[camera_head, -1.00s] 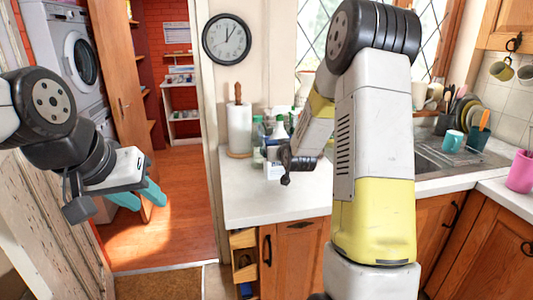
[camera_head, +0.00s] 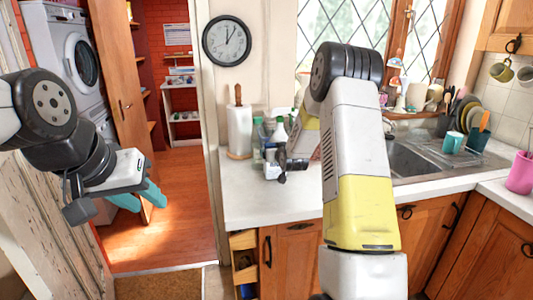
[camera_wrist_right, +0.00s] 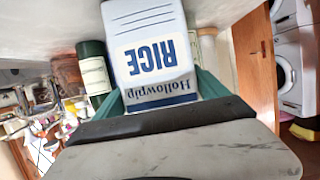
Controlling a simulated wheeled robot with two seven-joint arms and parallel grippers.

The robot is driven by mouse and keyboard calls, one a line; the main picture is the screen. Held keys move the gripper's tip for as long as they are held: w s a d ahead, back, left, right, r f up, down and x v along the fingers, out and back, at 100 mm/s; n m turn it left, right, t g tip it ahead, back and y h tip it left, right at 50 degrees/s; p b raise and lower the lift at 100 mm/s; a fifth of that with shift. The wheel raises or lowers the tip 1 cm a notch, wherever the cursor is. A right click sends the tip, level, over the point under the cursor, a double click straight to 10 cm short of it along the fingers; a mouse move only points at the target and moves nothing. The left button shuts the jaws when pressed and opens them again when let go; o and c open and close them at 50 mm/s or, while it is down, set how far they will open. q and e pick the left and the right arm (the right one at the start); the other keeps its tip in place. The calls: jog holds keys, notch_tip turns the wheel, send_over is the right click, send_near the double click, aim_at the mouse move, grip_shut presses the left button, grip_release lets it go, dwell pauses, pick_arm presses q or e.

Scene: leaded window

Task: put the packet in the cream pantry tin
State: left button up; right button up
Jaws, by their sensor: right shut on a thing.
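The packet (camera_wrist_right: 152,50) is white with blue print reading RICE and fills the middle of the right wrist view, upside down. My right gripper (camera_wrist_right: 160,90) is shut on it, with a teal finger on each side. In the head view the packet (camera_head: 271,172) shows small and pale over the counter, partly covered by my right wrist. Whether it touches the counter I cannot tell. My left gripper (camera_head: 139,197) is open and empty, with teal fingers pointing down, far left of the counter. I cannot make out the cream pantry tin; my right arm hides part of the counter.
The white counter (camera_head: 260,207) has free room at its front left. A paper towel roll (camera_head: 239,131) and bottles (camera_head: 280,131) stand at its back. The sink (camera_head: 407,162), dish rack and a pink cup (camera_head: 520,173) are to the right. A green bottle (camera_wrist_right: 93,65) stands beside the packet.

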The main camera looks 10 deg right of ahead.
jog(key=o, duration=1.9)
jog(key=shift+f, duration=0.15)
